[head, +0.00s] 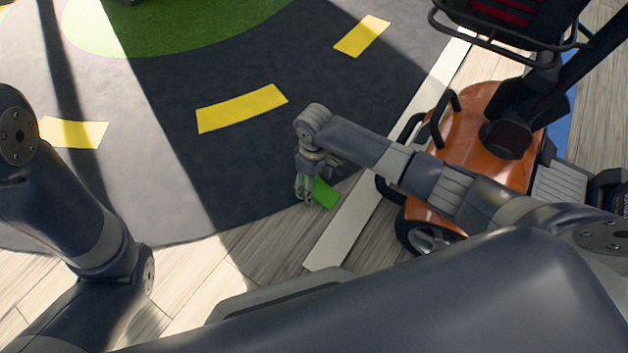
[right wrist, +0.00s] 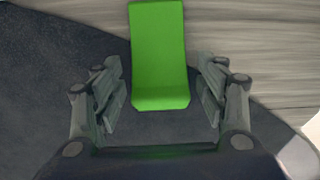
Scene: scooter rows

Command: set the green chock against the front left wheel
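The green chock (head: 325,193) rests on the wood floor by the edge of the dark mat, left of the white strip. My right gripper (head: 307,188) is down beside it. In the right wrist view the chock (right wrist: 158,50) lies between the spread fingers of the right gripper (right wrist: 160,92), with a gap on each side. The orange scooter (head: 470,130) stands to the right, its front toward the left. Its near front wheel (head: 432,238), the front left one, has a grey hub and is partly hidden by my right arm. My left gripper is outside the view.
A white floor strip (head: 345,222) runs between the chock and the scooter. The scooter has black bumper bars (head: 437,120) and a basket (head: 500,25) above. The dark mat (head: 330,90) with yellow dashes is clear at the left. A blue floor patch shows behind the scooter.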

